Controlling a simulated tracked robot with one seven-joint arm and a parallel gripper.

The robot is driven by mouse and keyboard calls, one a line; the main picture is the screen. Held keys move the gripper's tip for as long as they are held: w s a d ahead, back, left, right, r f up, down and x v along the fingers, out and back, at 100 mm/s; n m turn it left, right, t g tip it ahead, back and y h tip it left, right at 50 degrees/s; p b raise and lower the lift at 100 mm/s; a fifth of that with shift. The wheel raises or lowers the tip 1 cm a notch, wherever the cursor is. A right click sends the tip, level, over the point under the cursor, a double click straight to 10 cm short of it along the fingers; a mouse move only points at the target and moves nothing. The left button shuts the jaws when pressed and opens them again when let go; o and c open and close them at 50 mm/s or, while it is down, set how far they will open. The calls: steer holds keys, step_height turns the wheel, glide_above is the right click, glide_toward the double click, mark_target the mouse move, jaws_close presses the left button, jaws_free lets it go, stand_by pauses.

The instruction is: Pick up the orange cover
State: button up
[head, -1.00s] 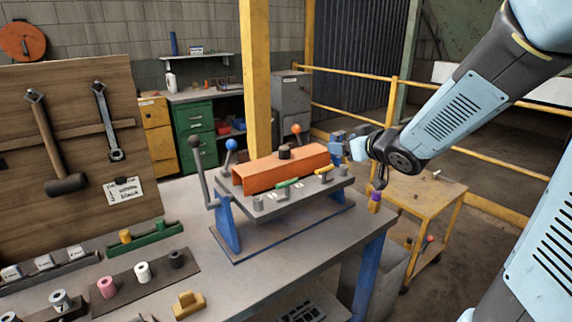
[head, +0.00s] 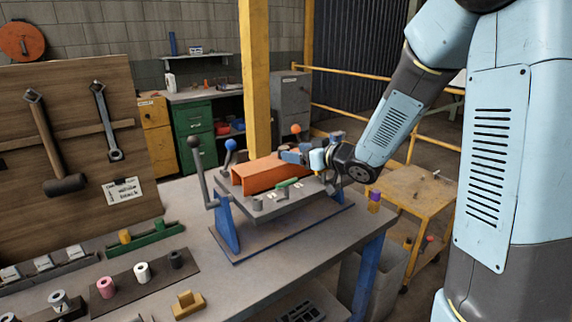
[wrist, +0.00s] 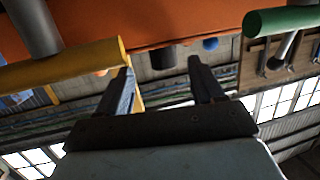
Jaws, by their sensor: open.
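The orange cover (head: 262,176) is a long channel-shaped piece lying on the grey plate of the blue-legged fixture (head: 228,226) on the workbench. My gripper (head: 290,157) is at the cover's right part in the head view, and hides that part and the knob there. In the wrist view my gripper (wrist: 162,75) has its two fingers apart with nothing between them. I cannot tell whether it touches the cover.
A green handle (head: 287,183) lies in front of the cover; it also shows in the wrist view (wrist: 284,21), with a yellow handle (wrist: 65,67) opposite.

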steer(key=shift+x, duration=2.9)
steer(key=shift+s+a, duration=0.1)
steer(key=shift+s, duration=0.05)
steer(key=c, duration=1.1)
steer(key=shift+r, duration=0.1)
steer(key=shift+c, duration=0.2)
